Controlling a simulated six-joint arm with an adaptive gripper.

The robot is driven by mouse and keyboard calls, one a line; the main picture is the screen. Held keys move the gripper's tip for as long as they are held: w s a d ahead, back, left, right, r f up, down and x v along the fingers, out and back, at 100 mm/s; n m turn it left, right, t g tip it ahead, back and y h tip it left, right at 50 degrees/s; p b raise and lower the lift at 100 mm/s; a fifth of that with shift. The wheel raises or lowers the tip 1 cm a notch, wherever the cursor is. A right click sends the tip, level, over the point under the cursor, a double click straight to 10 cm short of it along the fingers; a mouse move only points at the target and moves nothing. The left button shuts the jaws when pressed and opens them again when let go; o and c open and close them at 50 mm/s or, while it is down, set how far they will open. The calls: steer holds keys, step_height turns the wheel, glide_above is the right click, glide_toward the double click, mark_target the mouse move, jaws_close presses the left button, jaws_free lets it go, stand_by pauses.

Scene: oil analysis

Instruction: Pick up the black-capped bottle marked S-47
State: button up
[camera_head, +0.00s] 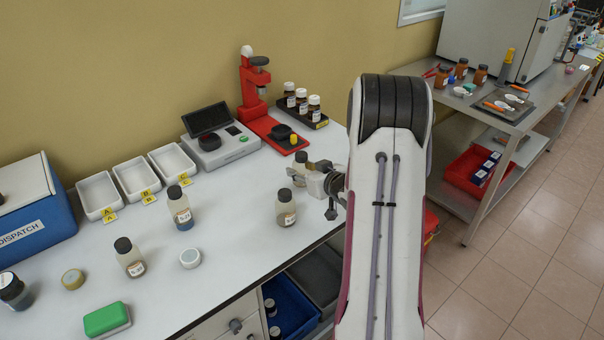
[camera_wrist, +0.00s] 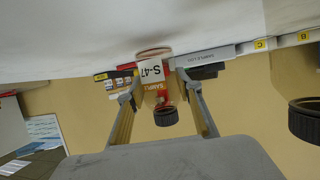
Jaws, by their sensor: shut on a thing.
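The bottle marked S-47 (camera_wrist: 152,72) has a black cap and a white-and-orange label. It appears upside down in the wrist view, between the two fingers of my gripper (camera_wrist: 159,93). My gripper is shut on its sides, below the cap. In the head view my gripper (camera_head: 322,182) is at the right part of the bench, and the held bottle (camera_head: 300,169) is partly hidden by it. I cannot tell whether its base touches the bench.
Another black-capped bottle (camera_head: 286,210) stands just in front of my gripper. More bottles (camera_head: 181,210) (camera_head: 129,259) stand to the left on the white bench. White trays (camera_head: 98,196), a scale (camera_head: 219,147) and a red stand (camera_head: 258,105) line the back.

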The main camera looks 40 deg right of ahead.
mark_target(302, 154)
steer(key=shift+r, duration=4.3)
